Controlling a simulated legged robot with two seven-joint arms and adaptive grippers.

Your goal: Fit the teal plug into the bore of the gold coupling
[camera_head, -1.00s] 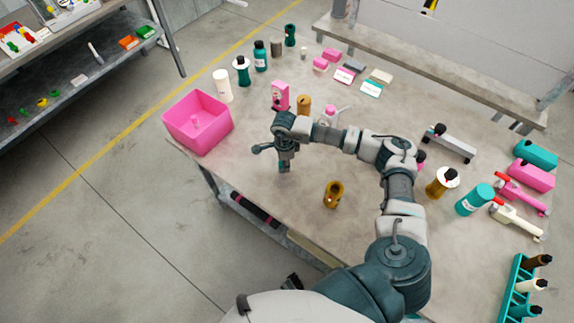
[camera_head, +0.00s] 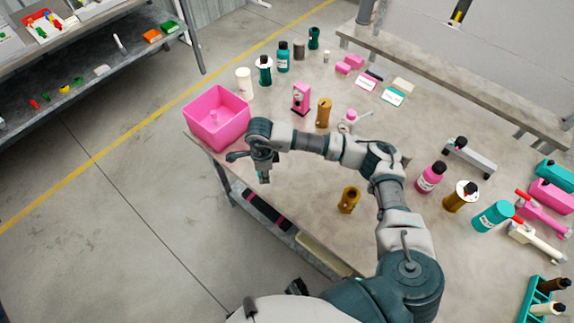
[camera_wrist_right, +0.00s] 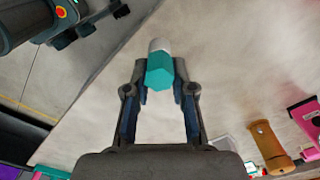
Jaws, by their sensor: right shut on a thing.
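The teal plug (camera_wrist_right: 160,72) shows in the right wrist view between the fingertips of my right gripper (camera_wrist_right: 159,90). It has a faceted teal end toward the camera and a whitish part beyond. In the head view my right gripper (camera_head: 264,176) points down at the table's left edge, near the pink bin; the plug is hard to make out there. The gold coupling (camera_head: 349,200) stands upright on the table with a dark bore opening on top. It is to the right of my right gripper and apart from it. My left gripper is not visible.
The pink bin (camera_head: 218,118) stands at the table's left corner. A taller gold cylinder (camera_head: 323,113) and a pink device (camera_head: 300,99) stand behind my right arm. Bottles and tools crowd the right side. Table around the gold coupling is clear.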

